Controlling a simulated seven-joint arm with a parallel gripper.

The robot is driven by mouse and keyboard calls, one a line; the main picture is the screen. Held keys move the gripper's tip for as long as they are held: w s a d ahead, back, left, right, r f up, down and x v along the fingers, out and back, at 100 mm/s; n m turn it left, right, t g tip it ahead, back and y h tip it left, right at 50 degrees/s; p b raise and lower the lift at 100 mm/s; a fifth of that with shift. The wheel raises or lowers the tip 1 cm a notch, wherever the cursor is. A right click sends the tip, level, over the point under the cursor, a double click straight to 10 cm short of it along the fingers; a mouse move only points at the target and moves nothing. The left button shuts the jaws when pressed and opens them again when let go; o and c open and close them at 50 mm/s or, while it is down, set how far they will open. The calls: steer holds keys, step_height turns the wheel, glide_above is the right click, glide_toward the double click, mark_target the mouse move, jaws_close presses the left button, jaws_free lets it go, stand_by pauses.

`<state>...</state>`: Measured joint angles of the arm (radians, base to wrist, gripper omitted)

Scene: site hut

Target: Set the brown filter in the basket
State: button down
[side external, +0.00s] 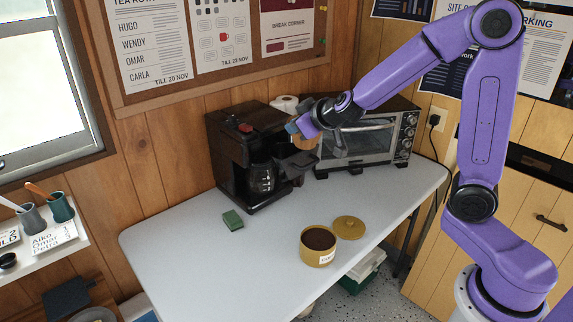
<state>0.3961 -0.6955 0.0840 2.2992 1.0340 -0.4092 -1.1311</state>
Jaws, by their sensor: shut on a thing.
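The black coffee maker (238,150) stands at the back left of the table, with a glass carafe (262,178) in it. My gripper (306,132) is to the right of the coffee maker's upper part, raised well above the table. It is shut on the brown filter (304,143), a small piece of which shows below the fingers. A dark part that looks like the basket (296,163) sticks out from the coffee maker's right side, just below the filter. I cannot tell whether the filter touches it. The inside of the basket is hidden.
A toaster oven (365,143) stands right behind my gripper. An open coffee tin (318,246) with its lid (349,227) beside it and a green sponge (232,220) lie on the white table (180,255). The table's front left is clear.

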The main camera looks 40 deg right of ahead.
steer(key=shift+s+r+n+y, duration=1.2)
steer(key=shift+s+n+y, duration=0.2)
steer(key=shift+s, duration=0.55)
glide_above(293, 161)
steer(key=s, duration=0.1)
steer(key=f, duration=0.1)
steer(key=a+f, duration=0.1)
steer(key=shift+s+f+n+y, duration=0.2)
steer(key=shift+f+n+y, duration=0.15)
steer(key=shift+n+y, duration=0.05)
steer(key=w+f, duration=0.4)
steer(key=f, duration=0.1)
steer(key=shift+w+d+f, duration=0.1)
steer(key=shift+w+f, duration=0.1)
steer(key=shift+w, duration=0.2)
steer(key=shift+w+f, duration=0.2)
steer(key=shift+f, duration=1.6)
steer(key=shift+f, duration=0.35)
steer(key=c, duration=1.2)
jaws_free()
steer(key=shift+c, duration=0.2)
